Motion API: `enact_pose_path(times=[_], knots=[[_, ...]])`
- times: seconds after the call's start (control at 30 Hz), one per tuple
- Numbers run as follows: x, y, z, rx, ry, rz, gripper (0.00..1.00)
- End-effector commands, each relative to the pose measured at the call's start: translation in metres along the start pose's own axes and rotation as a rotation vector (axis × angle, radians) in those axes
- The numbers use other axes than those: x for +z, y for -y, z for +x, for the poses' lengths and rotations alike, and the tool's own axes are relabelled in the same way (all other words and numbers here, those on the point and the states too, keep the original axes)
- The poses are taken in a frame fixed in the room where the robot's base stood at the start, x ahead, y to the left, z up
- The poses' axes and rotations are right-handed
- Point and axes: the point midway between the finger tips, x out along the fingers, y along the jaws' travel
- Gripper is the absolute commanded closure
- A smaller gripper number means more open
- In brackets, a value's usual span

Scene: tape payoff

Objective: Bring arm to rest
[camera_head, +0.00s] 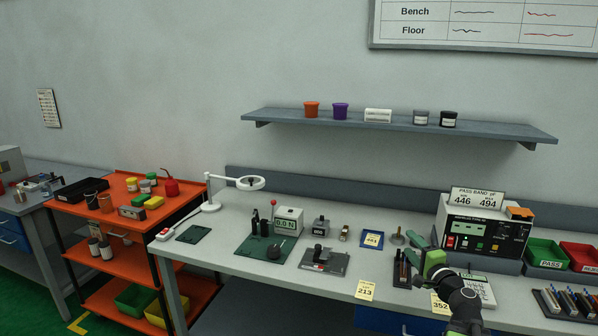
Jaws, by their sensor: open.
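My arm reaches in from the bottom right, with dark links and green parts. My gripper (415,248) is at its far end, over the right part of the grey bench (330,282), in front of the white-and-dark tester (484,236). Its jaws are small and dark in this view and look open, with nothing seen between them. A dark holder with upright pens or tools (402,270) shows just left of the gripper. My arm hides part of the bench and of a white keypad-like box (480,288).
A green PASS bin (545,254) and a red bin (580,256) stand right of the tester. A rack of tools (567,302) lies in front. A magnifier lamp (211,205) and small instruments stand left. An orange cart (125,205) is further left; a shelf (395,124) hangs above.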

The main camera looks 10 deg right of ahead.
Motion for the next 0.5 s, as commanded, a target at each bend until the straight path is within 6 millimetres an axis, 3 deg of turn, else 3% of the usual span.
enact_pose_path(times=[0.03, 0.1, 0.27, 0.3, 0.4, 0.47, 0.5], knots=[[0.045, 0.005, 0.017, 0.029, 0.086, -0.048, 0.51], [0.106, 0.0, 0.032, 0.079, 0.209, -0.129, 0.51], [0.245, -0.026, 0.038, 0.222, 0.525, -0.363, 0.51], [0.278, -0.038, 0.031, 0.27, 0.614, -0.436, 0.51], [0.349, -0.077, -0.003, 0.442, 0.859, -0.668, 0.51], [0.363, -0.107, -0.032, 0.585, 0.987, -0.817, 0.51], [0.359, -0.125, -0.051, 0.687, 1.046, -0.901, 0.51]])
